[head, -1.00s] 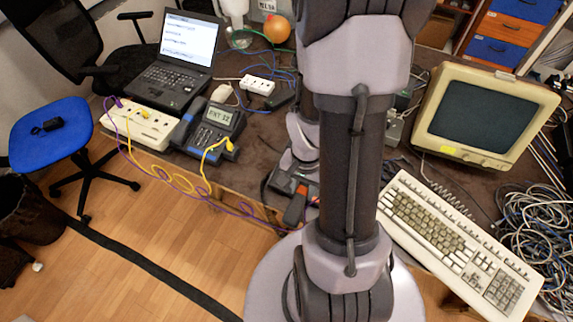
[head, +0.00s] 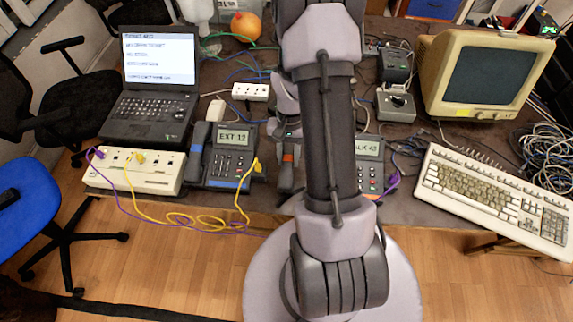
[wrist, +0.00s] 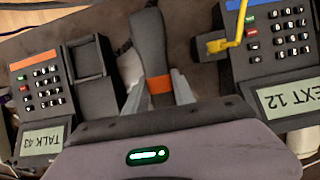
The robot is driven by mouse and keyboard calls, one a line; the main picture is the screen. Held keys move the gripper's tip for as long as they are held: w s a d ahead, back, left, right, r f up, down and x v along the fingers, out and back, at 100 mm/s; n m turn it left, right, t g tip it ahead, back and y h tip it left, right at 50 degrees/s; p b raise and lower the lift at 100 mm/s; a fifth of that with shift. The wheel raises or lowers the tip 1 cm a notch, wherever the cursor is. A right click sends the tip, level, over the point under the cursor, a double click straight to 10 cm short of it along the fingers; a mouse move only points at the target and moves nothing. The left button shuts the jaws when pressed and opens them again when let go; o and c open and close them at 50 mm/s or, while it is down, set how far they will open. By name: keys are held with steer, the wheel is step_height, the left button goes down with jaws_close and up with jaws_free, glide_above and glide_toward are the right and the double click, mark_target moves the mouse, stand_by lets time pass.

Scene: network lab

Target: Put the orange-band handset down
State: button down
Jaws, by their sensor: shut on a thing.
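My gripper (wrist: 158,93) is shut on the dark orange-band handset (wrist: 150,45), with a finger on each side near the orange band. In the head view the handset (head: 287,178) shows left of my arm, between two desk phones; its height above the table is hard to tell. In the wrist view the phone reading TALK 43 (wrist: 40,88) is at left, with an empty cradle (wrist: 95,70) beside its keypad. It is partly hidden behind my arm in the head view (head: 371,165).
The phone reading EXT 12 (head: 235,160) has its own handset (head: 197,150) and a yellow cable. A white socket box (head: 135,170), laptop (head: 150,90), grey box (head: 396,103), monitor (head: 487,70) and keyboard (head: 495,195) crowd the table (head: 405,210). Loose cables lie at right.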

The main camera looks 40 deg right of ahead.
steer(key=x, duration=0.1)
steer(key=b+x, duration=0.1)
steer(key=shift+w+d+f, duration=0.15)
steer(key=shift+f, duration=0.3)
steer(key=shift+r, duration=0.15)
steer(key=c, duration=1.1)
jaws_free()
steer(key=shift+o, duration=0.2)
